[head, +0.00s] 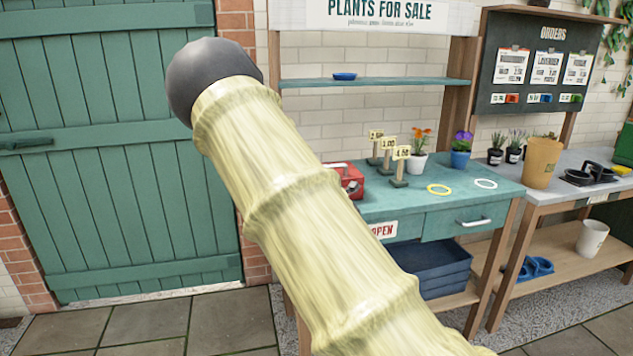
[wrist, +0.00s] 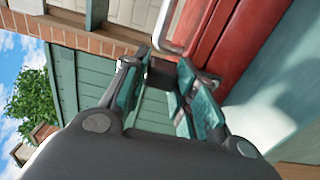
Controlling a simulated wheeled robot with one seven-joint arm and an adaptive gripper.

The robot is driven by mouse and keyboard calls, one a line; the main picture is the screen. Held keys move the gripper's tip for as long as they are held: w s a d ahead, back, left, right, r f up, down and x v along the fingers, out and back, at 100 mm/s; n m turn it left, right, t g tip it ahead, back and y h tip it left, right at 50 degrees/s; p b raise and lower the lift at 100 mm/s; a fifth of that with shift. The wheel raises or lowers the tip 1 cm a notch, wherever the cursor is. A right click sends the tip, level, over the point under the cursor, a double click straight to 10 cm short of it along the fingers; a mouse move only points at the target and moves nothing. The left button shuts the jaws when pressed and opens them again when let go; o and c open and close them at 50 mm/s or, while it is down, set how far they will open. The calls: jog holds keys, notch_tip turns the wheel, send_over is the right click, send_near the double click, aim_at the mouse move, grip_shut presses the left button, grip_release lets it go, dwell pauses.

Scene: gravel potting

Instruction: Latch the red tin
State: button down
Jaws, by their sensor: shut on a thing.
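The red tin (head: 348,178) sits on the left end of the teal counter in the head view, partly hidden behind my arm. In the wrist view its red side (wrist: 235,38) fills the upper right. A bent metal wire of the latch (wrist: 166,25) runs down beside the tin to a small dark piece between my fingertips. My gripper (wrist: 160,75) is closed on that latch piece, close against the tin. Whether the latch is fastened cannot be told. The gripper is hidden in the head view.
Several price signs (head: 388,150), a yellow ring (head: 439,189) and potted flowers (head: 418,155) stand right of the tin on the teal counter (head: 400,198). A shelf (head: 370,84) runs above. A green door (head: 90,150) is on the left.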

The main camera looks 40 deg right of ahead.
jog(key=c, duration=1.1)
grip_release()
jog(key=v, duration=1.2)
jog(key=shift+f, duration=0.1)
jog(key=s+a+f+m+g+y+p, duration=0.1)
jog(key=s+a+f+m+g+p, duration=0.25)
jog(key=f, duration=0.65)
jog(key=s+a+f+m+g+y, duration=0.1)
jog(key=s+a+f+m+g, duration=0.1)
jog(key=s+a+f, duration=0.5)
jog(key=s+a+f+m+g+y+p, duration=0.1)
jog(key=s+f+m+g, duration=0.15)
jog(key=f, duration=0.95)
jog(key=s+a+f+m+g+y+p, duration=0.1)
jog(key=s+a+f+m+g, duration=0.1)
jog(key=s+a, duration=0.4)
jog(key=s+a+f+m+g+y+p, duration=0.1)
jog(key=s+a+f, duration=0.4)
jog(key=s, duration=0.7)
jog(key=s+a+f+m+g+y+p, duration=0.2)
jog(key=s+a+f+m+g+p, duration=0.1)
jog(key=s+a, duration=0.5)
jog(key=shift+s+a+f+g, duration=0.25)
jog(key=shift+s+f+g, duration=0.6)
jog(key=shift+g, duration=0.45)
